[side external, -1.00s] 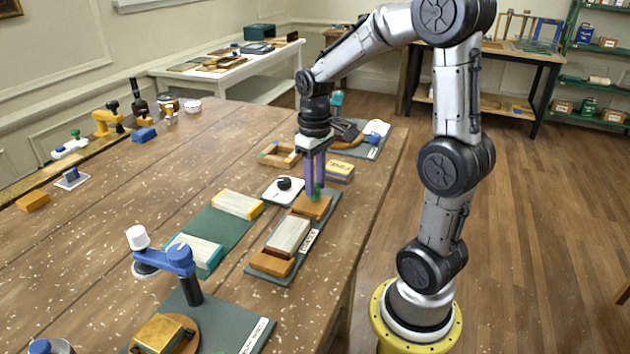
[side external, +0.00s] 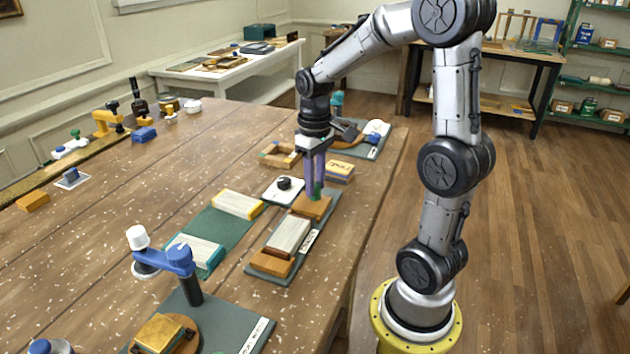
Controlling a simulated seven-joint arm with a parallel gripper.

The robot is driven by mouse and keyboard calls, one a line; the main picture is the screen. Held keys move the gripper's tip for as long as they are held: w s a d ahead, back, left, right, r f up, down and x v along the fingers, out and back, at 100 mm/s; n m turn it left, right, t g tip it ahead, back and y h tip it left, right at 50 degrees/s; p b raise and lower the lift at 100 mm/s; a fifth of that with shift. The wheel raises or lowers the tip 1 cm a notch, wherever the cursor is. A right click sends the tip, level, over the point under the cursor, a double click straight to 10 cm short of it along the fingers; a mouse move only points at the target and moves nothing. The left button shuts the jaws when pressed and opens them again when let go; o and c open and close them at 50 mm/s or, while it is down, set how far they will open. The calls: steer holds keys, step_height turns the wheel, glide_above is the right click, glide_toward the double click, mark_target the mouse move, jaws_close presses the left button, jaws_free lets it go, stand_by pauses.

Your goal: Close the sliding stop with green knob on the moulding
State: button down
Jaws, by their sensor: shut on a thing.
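The sliding stop (side external: 310,208) is an orange wooden block at the far end of a dark grey-green base plate (side external: 310,239) with a white label. A small green knob (side external: 317,193) stands on the stop. The moulding (side external: 288,236), a pale grey ridged piece with a brown edge, lies on the plate just nearer than the stop. A second orange block (side external: 271,263) sits at its near end. I cannot tell whether stop and moulding touch. My gripper (side external: 315,187) points straight down, its purple fingers shut on the green knob and partly hiding it.
A white plate with a black knob (side external: 284,186) lies close left of the stop. A yellow box (side external: 340,171) stands just behind it. A green mat (side external: 213,228) with two ridged blocks lies to the left. A blue crank fixture (side external: 178,260) stands nearer. The table's right edge is close.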

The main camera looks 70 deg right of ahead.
mark_target(310, 205)
steer(key=shift+a, duration=1.55)
steer(key=c, duration=0.6)
jaws_free()
steer(key=shift+r, duration=0.1)
step_height(310, 205, up, 14)
steer(key=shift+f, duration=0.15)
